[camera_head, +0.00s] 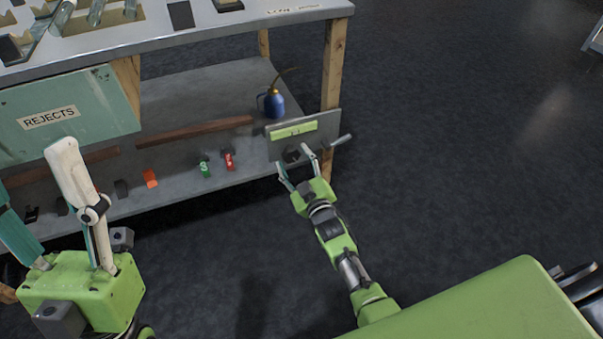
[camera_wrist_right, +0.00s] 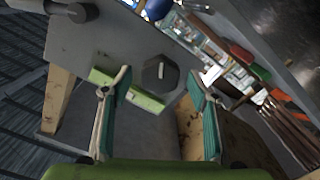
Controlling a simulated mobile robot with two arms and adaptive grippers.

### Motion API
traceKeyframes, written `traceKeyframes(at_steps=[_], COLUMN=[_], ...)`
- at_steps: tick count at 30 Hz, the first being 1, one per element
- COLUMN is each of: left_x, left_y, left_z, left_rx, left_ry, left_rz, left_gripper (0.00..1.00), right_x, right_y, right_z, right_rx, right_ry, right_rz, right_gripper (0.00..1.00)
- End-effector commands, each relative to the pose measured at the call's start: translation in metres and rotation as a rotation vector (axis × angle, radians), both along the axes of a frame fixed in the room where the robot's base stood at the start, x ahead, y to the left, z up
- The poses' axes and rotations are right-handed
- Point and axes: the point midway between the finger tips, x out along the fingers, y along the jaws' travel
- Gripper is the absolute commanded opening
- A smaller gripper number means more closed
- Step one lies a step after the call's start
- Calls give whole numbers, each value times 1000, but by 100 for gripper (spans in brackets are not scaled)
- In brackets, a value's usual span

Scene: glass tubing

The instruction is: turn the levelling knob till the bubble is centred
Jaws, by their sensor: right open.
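The levelling knob (camera_head: 291,155) is a dark knob on a grey plate (camera_head: 322,126) at the bench's front right. In the right wrist view the dark, angular knob (camera_wrist_right: 160,73) has a pale bar mark. A yellow-green level (camera_head: 293,131) is fixed above the knob; the bubble is too small to make out. My right gripper (camera_head: 296,160) is open, its fingers apart at the knob. In the right wrist view the knob appears between the fingertips; contact cannot be told. My left gripper (camera_head: 40,190) is at the lower left, fingers spread, nothing seen between them.
A grey lever (camera_head: 340,141) sticks out at the plate's right. A blue oil can (camera_head: 273,104) stands on the lower shelf behind the plate. Red and green tags (camera_head: 205,168) are along the shelf's front. A REJECTS panel (camera_head: 60,115) hangs left. Open floor lies right.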

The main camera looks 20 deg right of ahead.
Motion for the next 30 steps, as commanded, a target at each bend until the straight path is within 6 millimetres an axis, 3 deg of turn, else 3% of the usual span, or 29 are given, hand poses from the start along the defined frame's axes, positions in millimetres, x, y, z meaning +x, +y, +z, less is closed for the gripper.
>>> traceKeyframes(at_steps=[15,21,30], left_x=[0,0,0], left_y=[0,0,0], left_z=[1,1,1], left_rx=[0,0,0], left_ry=[-1,-1,-1], left_rz=[1,1,1], left_gripper=[53,53,53], right_x=[-96,-111,-112], right_y=[-4,-4,-4], right_z=[-2,-1,-1], right_rx=[0,0,0], right_ry=[5,3,3], right_rz=[-1,-1,-1], right_gripper=[54,54,54])
